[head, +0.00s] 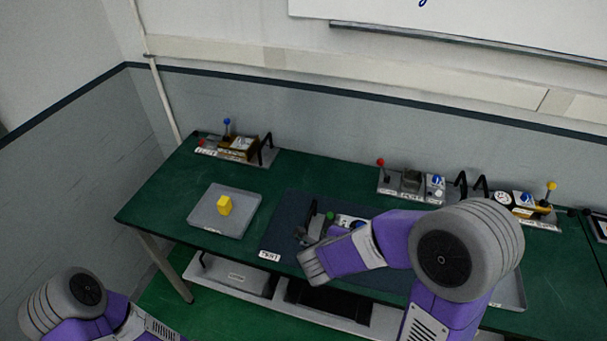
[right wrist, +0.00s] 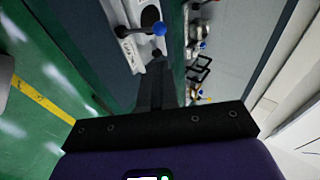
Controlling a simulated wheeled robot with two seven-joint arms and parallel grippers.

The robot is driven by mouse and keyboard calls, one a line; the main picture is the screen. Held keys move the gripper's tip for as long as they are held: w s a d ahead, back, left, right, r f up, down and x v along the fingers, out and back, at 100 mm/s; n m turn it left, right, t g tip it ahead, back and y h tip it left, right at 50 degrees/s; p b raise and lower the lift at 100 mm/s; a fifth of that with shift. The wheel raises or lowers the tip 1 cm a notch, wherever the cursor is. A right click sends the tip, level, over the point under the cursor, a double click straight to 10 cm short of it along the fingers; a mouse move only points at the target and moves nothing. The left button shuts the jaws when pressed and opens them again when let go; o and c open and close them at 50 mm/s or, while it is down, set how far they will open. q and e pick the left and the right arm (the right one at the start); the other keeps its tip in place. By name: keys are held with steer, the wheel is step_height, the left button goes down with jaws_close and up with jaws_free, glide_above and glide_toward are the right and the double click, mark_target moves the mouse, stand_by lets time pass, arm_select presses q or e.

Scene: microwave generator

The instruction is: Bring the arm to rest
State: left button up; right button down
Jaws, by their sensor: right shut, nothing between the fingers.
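My right arm reaches in from the right in the head view, above the front of the green table (head: 170,190). In the right wrist view my right gripper (right wrist: 157,70) is shut, its dark fingers together and empty. A white panel (right wrist: 130,32) with a blue ball knob (right wrist: 160,28) shows just past the fingertips. I cannot tell whether they touch it. In the head view the arm partly hides a device with a green knob (head: 330,215) on the dark blue mat (head: 285,222). Only part of my left arm shows at the bottom left; its gripper is out of view.
Devices with a blue knob (head: 227,122), a red knob (head: 380,162) and a yellow knob (head: 551,186) stand along the back. A low shelf (head: 225,275) is under the table.

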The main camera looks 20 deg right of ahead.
steer(key=shift+w+f, duration=0.1)
steer(key=a+f+n+y, duration=0.55)
steer(key=f+n, duration=0.65)
steer(key=f, duration=0.3)
steer(key=s+a+f+n+g+y, duration=0.6)
steer(key=s+a+f+n, duration=0.55)
steer(key=s, duration=0.25)
arm_select(q)
step_height(320, 180, down, 12)
steer(key=b, duration=1.1)
steer(key=shift+b, duration=0.4)
arm_select(e)
step_height(320, 180, down, 12)
steer(key=shift+w+d+r, duration=0.2)
steer(key=shift+w+d, duration=0.05)
steer(key=shift+d, duration=0.2)
arm_select(q)
steer(key=shift+r, duration=0.1)
steer(key=shift+c, duration=0.3)
